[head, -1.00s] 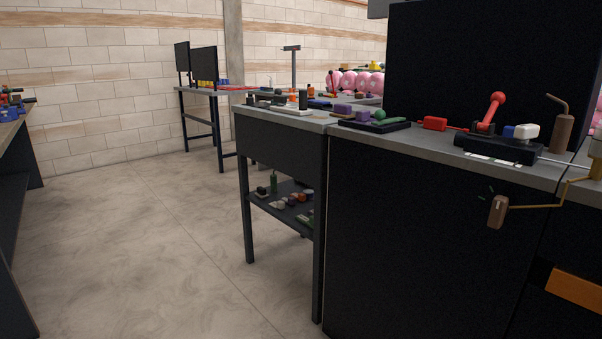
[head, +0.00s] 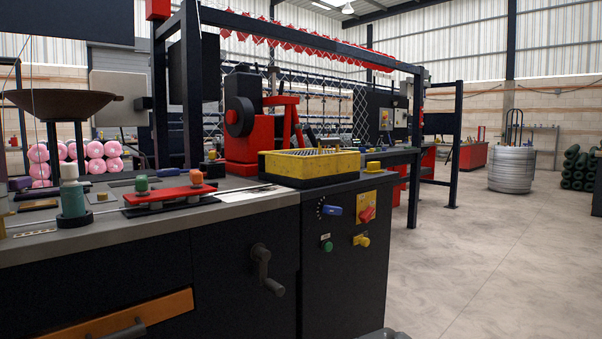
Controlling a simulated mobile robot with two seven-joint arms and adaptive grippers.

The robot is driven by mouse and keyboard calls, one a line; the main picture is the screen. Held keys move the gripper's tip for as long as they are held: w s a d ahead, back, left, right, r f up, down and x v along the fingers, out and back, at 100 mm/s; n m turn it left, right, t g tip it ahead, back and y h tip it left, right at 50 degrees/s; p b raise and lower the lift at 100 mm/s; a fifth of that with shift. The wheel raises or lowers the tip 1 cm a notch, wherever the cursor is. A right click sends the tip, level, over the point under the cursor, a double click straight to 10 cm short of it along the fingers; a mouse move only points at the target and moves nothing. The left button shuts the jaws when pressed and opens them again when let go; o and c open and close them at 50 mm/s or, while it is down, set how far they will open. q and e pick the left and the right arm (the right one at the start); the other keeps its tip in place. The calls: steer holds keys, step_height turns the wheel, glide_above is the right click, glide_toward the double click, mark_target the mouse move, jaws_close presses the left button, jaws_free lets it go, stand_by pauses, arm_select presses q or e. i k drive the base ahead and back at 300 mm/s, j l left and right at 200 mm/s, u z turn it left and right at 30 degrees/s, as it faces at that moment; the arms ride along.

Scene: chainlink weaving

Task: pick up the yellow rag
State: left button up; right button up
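I cannot make out a yellow rag in the head view. The clearest yellow thing is a ribbed yellow tray (head: 312,165) on a black base at the right end of the workbench; small items in it are too small to tell. A small yellow piece (head: 373,167) sits just right of it. Neither of my grippers can be made out. A grey rounded shape at the bottom edge is too cut off to identify.
The grey workbench (head: 140,216) fills the left and middle, with a red machine (head: 243,120), a red fixture (head: 170,194) and a green spool (head: 72,200) on it. A crank handle (head: 264,270) sticks out in front. Open floor (head: 480,255) lies right, before a wire coil (head: 512,168).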

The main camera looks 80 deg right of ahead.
mark_target(374, 167)
steer(key=k+z, duration=0.1)
steer(key=z, duration=2.85)
